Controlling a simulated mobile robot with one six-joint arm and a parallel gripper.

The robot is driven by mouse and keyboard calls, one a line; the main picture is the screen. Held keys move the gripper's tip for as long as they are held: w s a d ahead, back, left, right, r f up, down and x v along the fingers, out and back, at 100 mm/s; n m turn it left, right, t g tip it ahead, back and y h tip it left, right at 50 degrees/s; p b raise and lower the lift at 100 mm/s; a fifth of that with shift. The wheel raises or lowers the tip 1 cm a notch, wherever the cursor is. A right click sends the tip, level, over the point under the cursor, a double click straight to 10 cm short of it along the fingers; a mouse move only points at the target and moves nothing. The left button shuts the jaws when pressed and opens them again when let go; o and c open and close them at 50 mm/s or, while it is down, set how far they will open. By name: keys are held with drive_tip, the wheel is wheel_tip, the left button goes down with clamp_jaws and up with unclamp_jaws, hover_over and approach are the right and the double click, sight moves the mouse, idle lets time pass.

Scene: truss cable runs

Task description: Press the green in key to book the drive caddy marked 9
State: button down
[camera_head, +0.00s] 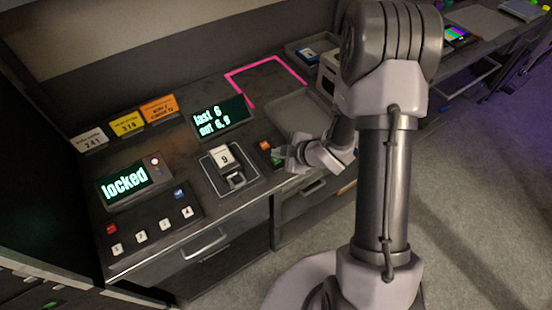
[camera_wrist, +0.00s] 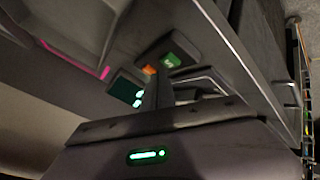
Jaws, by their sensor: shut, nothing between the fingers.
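The green key (camera_wrist: 171,62) shows in the wrist view on a dark key box beside an orange key (camera_wrist: 150,70); its mark is too small to read. My gripper (camera_head: 281,155) is shut and empty, close to that box; its fingers (camera_wrist: 157,82) point towards the keys. I cannot tell whether they touch. In the head view the orange key (camera_head: 265,145) is clear, while the green key is mostly behind my gripper. The drive caddy marked 9 (camera_head: 225,157) sits in a dock (camera_head: 213,174) left of the keys. A screen (camera_head: 221,118) reads "last 6" and "out 6,9".
A screen reading "locked" (camera_head: 125,182) stands at the left above a keypad (camera_head: 142,234) of numbered keys. Several label cards (camera_head: 127,122) stand behind. A grey tray (camera_head: 303,113) and a pink outline (camera_head: 262,66) lie behind my gripper. Drawers front the bench.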

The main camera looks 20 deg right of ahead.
sight(278, 161)
drive_tip(key=shift+f+b, duration=0.45)
drive_tip(key=shift+b, duration=0.1)
drive_tip(key=shift+f+b, duration=0.4)
drive_tip(key=shift+b, duration=0.05)
idle(0.6)
idle(0.3)
drive_tip(key=shift+r+p, duration=0.65)
drive_tip(key=shift+r, duration=0.2)
drive_tip(key=shift+r, duration=0.1)
wheel_tip(278, 161, up, 5)
drive_tip(key=p, duration=0.4)
